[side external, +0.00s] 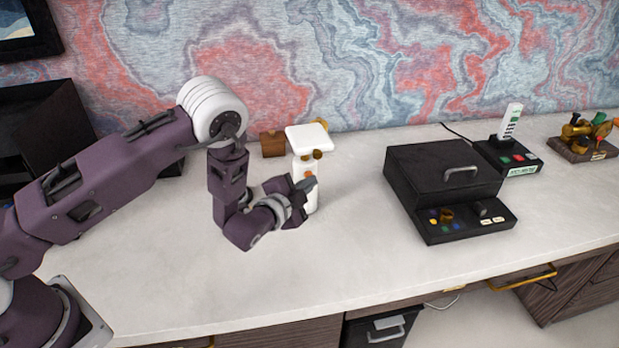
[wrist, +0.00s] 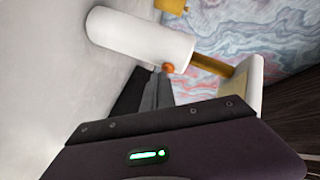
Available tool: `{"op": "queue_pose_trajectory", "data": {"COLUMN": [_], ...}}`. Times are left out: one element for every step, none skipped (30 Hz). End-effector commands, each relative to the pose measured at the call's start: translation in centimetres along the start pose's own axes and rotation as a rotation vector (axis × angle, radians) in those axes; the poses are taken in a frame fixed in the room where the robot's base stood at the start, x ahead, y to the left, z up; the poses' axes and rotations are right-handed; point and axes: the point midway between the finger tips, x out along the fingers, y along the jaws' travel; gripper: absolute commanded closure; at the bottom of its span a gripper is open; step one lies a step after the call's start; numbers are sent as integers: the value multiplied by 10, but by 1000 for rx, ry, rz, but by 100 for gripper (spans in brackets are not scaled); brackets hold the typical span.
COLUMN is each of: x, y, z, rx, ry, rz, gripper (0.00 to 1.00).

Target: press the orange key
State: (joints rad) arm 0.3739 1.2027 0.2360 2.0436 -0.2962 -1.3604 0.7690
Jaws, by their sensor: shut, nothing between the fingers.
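The orange key (side external: 309,174) is a small round button on the side of a white upright dispenser (side external: 311,200) with a flat white top. In the wrist view the orange key (wrist: 168,68) shows just beyond the fingertips, on the edge of the white body (wrist: 140,35). My gripper (side external: 309,184) is shut and empty, its tips beside the dispenser close to the key. The dark fingers of my gripper (wrist: 158,88) point at the key in the wrist view. I cannot tell whether they touch it. Part of the dispenser is hidden behind my gripper.
A small brown wooden block (side external: 273,144) stands behind the dispenser. To the right are a black box with a handle and knobs (side external: 440,185), a black device with colored buttons (side external: 507,155), and a brass item (side external: 580,140). The desk front (side external: 330,270) is clear.

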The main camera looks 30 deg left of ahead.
Motion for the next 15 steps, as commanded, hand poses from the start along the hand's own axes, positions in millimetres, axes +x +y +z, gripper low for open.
{"op": "queue_pose_trajectory", "data": {"x": [-2,-4,-6,-8,-9,-11,-12,-12,-13,-13,-13,-13,-13,-13,-13], "y": [2,3,5,6,7,8,9,9,9,9,9,9,9,9,10], "z": [-2,-3,-5,-6,-7,-9,-9,-10,-10,-10,-10,-10,-10,-10,-10], "rx": [0,0,0,0,0,0,0,0,0,0,0,0,0,0,0], "ry": [1,1,0,0,1,2,2,1,1,1,1,1,1,1,1], "rz": [1,1,1,1,2,1,0,0,-1,-1,-1,-1,-1,-1,-1], "gripper": [100,100,100,100,100,100,100,100,100,100,100,100,100,100,100]}}
